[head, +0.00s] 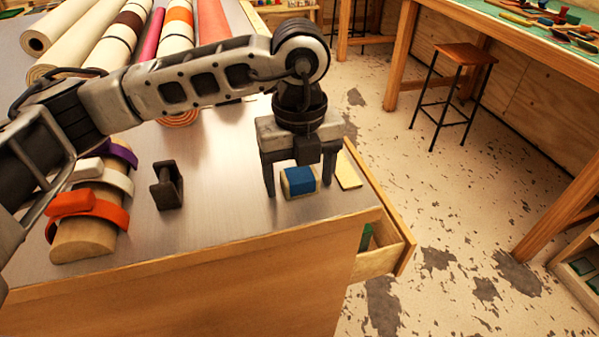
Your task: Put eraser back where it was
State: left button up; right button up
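The eraser (299,181), a small block with a blue sleeve and cream ends, lies on the metal-topped bench (225,195) near its front right edge. My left gripper (299,178) points down over it, with one finger on each side. Its fingers are spread apart, and I see a gap between the left finger and the eraser; contact on the right side is hard to tell. The eraser appears to rest on the bench top. My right gripper is not in view.
An open wooden drawer (398,250) with a green item inside juts from the bench's right side. A yellow pad (348,171) lies right of the eraser. A dark tape dispenser-like object (167,186), a banded wooden stand (82,240) and several rolls (62,24) stand leftward.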

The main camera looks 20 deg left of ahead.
aim_at(299, 175)
pick_arm(q)
notch_tip(299, 175, up, 12)
jog(key=shift+r, duration=0.2)
dwell(0.4)
dwell(0.4)
